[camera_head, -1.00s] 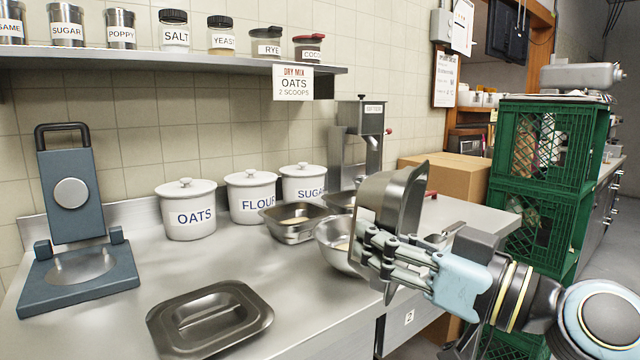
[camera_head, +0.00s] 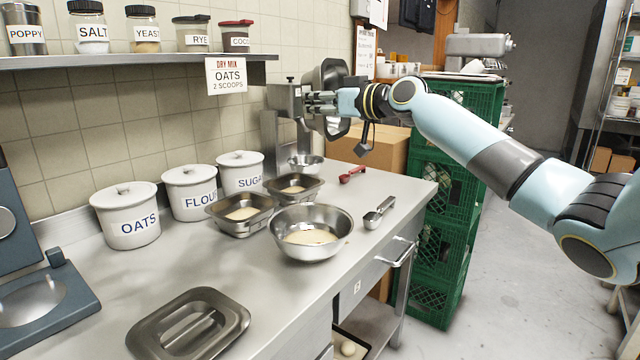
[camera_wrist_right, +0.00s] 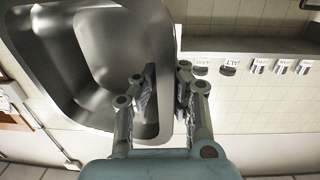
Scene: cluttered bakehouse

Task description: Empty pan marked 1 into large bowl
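My right gripper (camera_head: 312,103) is raised above the far right end of the counter, its fingers shut on the rim of a metal pan (camera_head: 331,74). In the right wrist view the pan (camera_wrist_right: 95,60) is tilted, its wall is between the fingers, and the metal that shows looks bare. No mark 1 is readable on it. The large steel bowl (camera_head: 339,222) stands on the counter, with pale powdery stuff inside. The held pan is behind and above the bowl, well apart from it. My left gripper is not in view.
Two pans with pale contents (camera_head: 240,229) (camera_head: 318,186) stand behind the bowl. A small bowl (camera_head: 306,168), a red scoop (camera_head: 352,174) and a metal scoop (camera_head: 372,219) are nearby. A metal lid (camera_head: 235,318) lies in front. Green crates (camera_head: 436,205) stand at right.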

